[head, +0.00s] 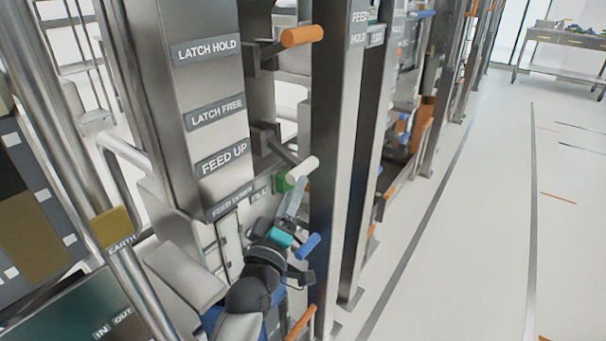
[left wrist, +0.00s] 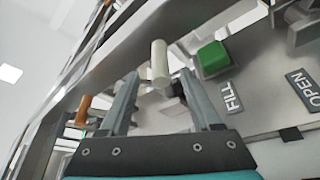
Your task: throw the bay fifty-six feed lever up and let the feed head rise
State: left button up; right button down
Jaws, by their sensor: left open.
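The feed lever has a white cylindrical handle (head: 302,168) on a grey arm that slopes down and outward from the post, beside the FEED UP label (head: 222,159) and above the FEED DOWN label (head: 232,202). In the left wrist view the white handle (left wrist: 160,62) stands between the tips of my left gripper (left wrist: 160,78). The two fingers are apart, with gaps to the handle. In the head view my left gripper (head: 296,195) reaches up to the handle from below. My right gripper is not in view. I cannot make out the feed head.
A green button (head: 283,182) sits close behind the handle, by the FILL label (left wrist: 232,97). An orange-handled lever (head: 302,36) is higher up, near LATCH HOLD. A dark upright post (head: 333,130) stands just right of the handle. The floor at right is open.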

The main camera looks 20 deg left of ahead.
aim_at(303, 170)
pick_arm(q)
jog(key=b+x, duration=0.1)
jog(key=x, duration=0.5)
jog(key=shift+b, duration=0.4)
jog(key=shift+w+r, duration=0.15)
jog(key=shift+w, duration=0.5)
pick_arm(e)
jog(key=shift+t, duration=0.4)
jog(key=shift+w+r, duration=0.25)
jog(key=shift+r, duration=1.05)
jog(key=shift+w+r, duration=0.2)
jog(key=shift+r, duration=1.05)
pick_arm(q)
jog(key=shift+c, duration=0.3)
grip_shut()
